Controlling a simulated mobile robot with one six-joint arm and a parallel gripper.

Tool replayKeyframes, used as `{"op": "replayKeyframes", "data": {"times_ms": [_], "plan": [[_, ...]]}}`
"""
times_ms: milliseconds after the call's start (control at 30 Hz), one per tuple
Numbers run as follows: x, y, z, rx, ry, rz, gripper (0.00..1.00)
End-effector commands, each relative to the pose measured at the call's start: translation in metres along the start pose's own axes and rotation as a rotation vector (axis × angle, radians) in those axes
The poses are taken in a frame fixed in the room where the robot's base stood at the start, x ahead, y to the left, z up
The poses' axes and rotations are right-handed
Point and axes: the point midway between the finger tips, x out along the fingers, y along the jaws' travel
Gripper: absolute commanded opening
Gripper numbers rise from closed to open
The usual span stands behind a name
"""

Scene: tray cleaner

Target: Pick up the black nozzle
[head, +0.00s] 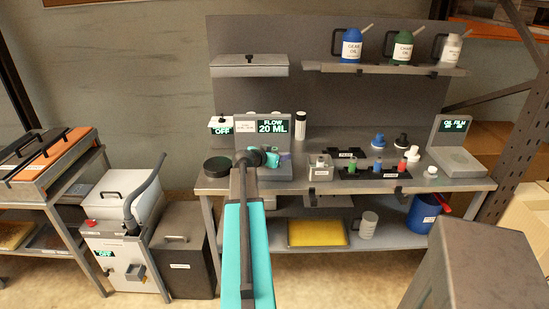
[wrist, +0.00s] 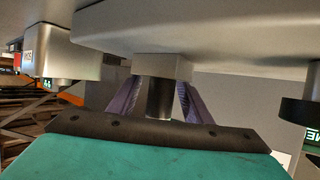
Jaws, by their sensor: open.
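The black nozzle (wrist: 160,99) is a short dark cylinder joined to a grey block in the wrist view. My gripper (wrist: 158,108) is open, with one purple finger on each side of the nozzle. Small gaps seem to show between the fingers and the nozzle; contact is hard to tell. In the head view, my gripper (head: 266,158) is in front of the grey flow unit (head: 282,172) with its "FLOW 20 ML" display. There the nozzle cannot be made out behind my gripper and arm.
A black round disc (head: 217,167) lies on the bench left of my gripper. A small labelled container (head: 320,168) and a black holder (head: 372,173) with coloured bottles stand to the right. A shelf (head: 390,69) with several oil cans is above. Floor in front is partly free.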

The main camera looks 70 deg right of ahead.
Motion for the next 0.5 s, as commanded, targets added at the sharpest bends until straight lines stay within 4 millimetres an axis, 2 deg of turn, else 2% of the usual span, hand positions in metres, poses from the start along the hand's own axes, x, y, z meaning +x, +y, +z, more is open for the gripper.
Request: {"op": "replayKeyframes", "data": {"times_ms": [167,400,500], "plan": [[-0.0003,-0.0004,0.0,0.0,0.0,0.0,0.43],[-0.0005,-0.0006,0.0,0.0,0.0,-0.001,0.03],[-0.0006,-0.0008,-0.0002,0.0,0.0,-0.001,0.0]]}}
